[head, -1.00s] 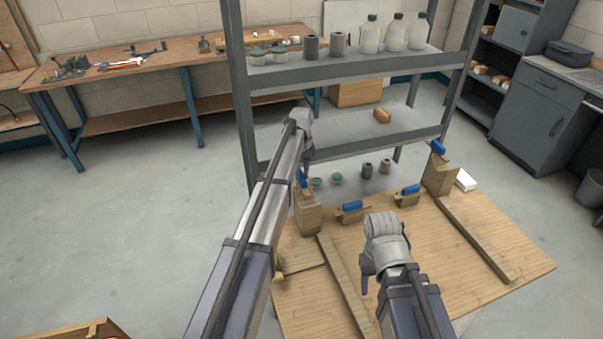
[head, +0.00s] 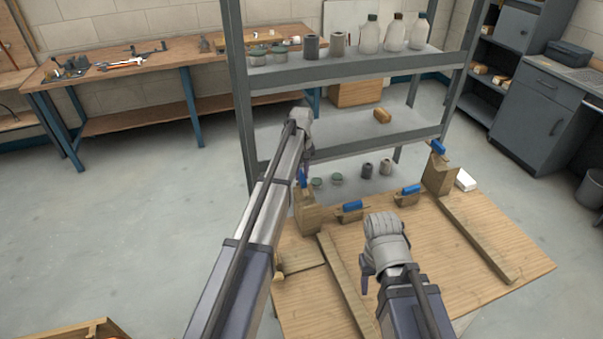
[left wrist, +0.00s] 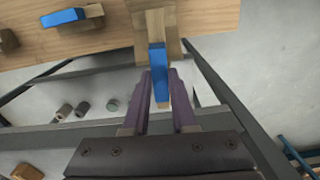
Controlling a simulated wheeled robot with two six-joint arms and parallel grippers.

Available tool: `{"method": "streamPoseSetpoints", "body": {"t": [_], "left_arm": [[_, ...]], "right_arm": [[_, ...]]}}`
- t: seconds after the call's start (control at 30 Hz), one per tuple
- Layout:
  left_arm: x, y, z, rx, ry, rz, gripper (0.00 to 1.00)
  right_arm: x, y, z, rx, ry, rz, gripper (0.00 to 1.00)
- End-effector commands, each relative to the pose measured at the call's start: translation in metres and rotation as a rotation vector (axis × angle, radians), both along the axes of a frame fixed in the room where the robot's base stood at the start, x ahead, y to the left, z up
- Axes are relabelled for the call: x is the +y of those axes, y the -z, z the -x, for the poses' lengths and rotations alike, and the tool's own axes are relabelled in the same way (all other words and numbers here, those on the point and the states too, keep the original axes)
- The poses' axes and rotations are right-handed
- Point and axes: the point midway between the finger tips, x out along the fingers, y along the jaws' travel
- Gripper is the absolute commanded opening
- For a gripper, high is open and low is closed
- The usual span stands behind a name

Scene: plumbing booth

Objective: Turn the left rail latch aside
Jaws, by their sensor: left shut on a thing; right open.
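The left rail latch (head: 302,179) is a blue-handled bar on top of a wooden post (head: 307,215) at the left back of the wooden board. My left gripper (head: 304,168) reaches down to it from above. In the left wrist view, the blue latch handle (left wrist: 158,62) lies between the purple fingers of my left gripper (left wrist: 161,85), which is shut on it. Part of the latch is hidden by my left arm in the head view. My right gripper (head: 367,274) is open above the board, its fingers mostly hidden by the wrist.
Other blue-handled latches stand along the board's back edge: two low ones (head: 351,206) (head: 411,190) and one on the right post (head: 438,148). Wooden rails (head: 475,238) run along the board (head: 515,250). A grey shelf rack (head: 350,70) stands close behind.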

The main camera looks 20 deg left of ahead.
Motion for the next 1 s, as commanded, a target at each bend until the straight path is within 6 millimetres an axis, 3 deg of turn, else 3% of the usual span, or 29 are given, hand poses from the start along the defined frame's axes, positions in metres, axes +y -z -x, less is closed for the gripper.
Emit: {"method": "streamPoseSetpoints", "body": {"t": [0.27, 1.0], "left_arm": [[0.0001, 0.0000, 0.0002, 0.000, 0.166, 0.000, 0.00], [0.0005, 0.0000, 0.0002, 0.000, 0.866, 0.000, 0.00]], "right_arm": [[0.0000, 0.0000, 0.0000, 0.000, 0.000, 0.000, 0.50], [0.0000, 0.0000, 0.0000, 0.000, 0.000, 0.000, 0.50]]}}
